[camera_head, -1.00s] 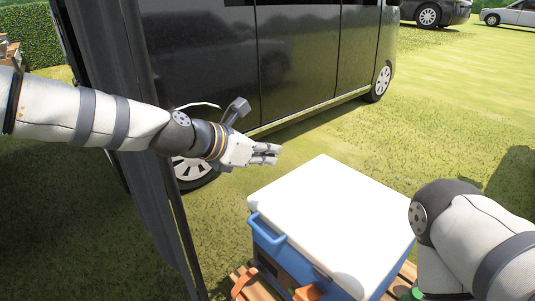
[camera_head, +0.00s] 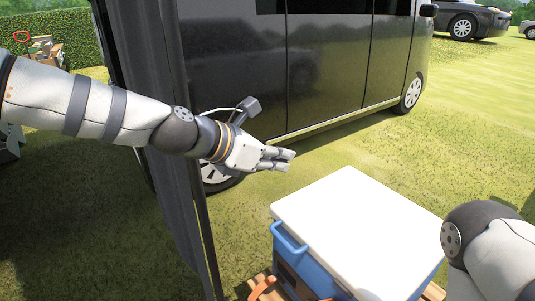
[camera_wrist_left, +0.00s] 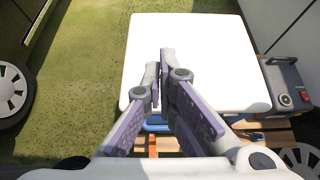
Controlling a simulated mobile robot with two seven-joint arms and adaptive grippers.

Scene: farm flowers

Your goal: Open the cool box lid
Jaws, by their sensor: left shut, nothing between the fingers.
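The cool box has a flat white lid (camera_head: 360,228) lying shut on a blue body (camera_head: 313,277), with a blue handle (camera_head: 288,240) on its left end. My left gripper (camera_head: 291,160) is shut and empty, in the air above and just beyond the lid's far left corner in the head view. In the left wrist view, the left gripper's fingers (camera_wrist_left: 160,75) overlap the white lid (camera_wrist_left: 215,50), without visible grip on it. My right arm comes in from the right, beside the box; its gripper is out of the picture.
The box stands on a wooden pallet (camera_head: 433,292) on grass. A black van (camera_head: 320,65) is parked behind it. A dark upright post or panel (camera_head: 160,120) stands on the left. A grey device with a red switch (camera_wrist_left: 288,85) is beside the box in the wrist view.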

